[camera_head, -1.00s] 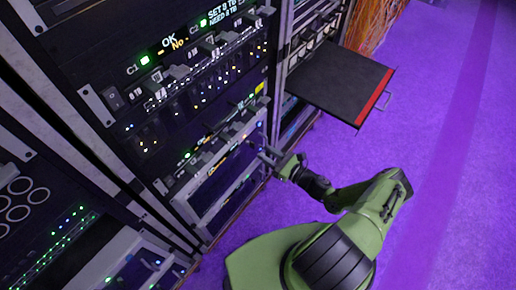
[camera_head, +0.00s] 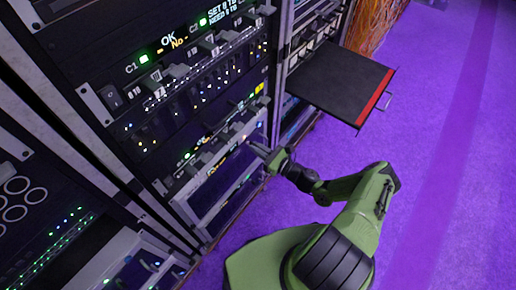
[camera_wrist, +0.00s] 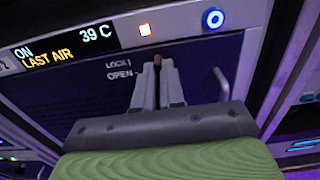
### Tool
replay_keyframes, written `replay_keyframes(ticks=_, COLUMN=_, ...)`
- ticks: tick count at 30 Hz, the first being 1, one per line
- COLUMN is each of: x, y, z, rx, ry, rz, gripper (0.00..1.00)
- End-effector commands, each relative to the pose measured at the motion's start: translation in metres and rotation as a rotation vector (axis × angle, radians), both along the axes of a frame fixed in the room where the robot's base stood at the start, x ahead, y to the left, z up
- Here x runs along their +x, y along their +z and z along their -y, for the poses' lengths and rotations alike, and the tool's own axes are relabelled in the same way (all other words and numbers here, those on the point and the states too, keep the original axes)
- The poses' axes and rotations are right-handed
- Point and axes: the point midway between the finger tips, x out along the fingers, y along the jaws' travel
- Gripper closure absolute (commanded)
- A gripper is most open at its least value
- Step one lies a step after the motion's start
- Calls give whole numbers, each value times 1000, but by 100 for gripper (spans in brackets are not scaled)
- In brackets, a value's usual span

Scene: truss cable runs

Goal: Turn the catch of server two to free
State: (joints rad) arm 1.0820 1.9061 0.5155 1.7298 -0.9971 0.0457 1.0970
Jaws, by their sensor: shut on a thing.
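In the wrist view the two grey fingers of my gripper (camera_wrist: 159,88) are close together against a dark server front panel (camera_wrist: 215,65). They are shut on a small brownish catch (camera_wrist: 158,59), of which only the tip shows between them. White labels "LOCK" and "OPEN" stand just left of the catch, LOCK above OPEN. The fingers hide most of the catch, so I cannot tell which label it points at. In the head view my gripper (camera_head: 261,152) reaches the right side of the rack's lower units; the catch is too small to see there.
A bar handle (camera_wrist: 221,84) stands right of the fingers. A pulled-out shelf (camera_head: 340,80) juts from the rack. The purple floor is clear.

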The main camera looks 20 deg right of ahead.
Motion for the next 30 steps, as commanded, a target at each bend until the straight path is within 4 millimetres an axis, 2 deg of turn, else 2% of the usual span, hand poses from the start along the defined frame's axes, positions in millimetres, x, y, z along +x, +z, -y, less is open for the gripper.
replay_keyframes(ticks=11, x=0, y=0, z=0, rx=-96, ry=1, rz=71, gripper=100)
replay_keyframes(ticks=30, x=-1, y=-1, z=-2, rx=-565, ry=1, rz=412, gripper=100)
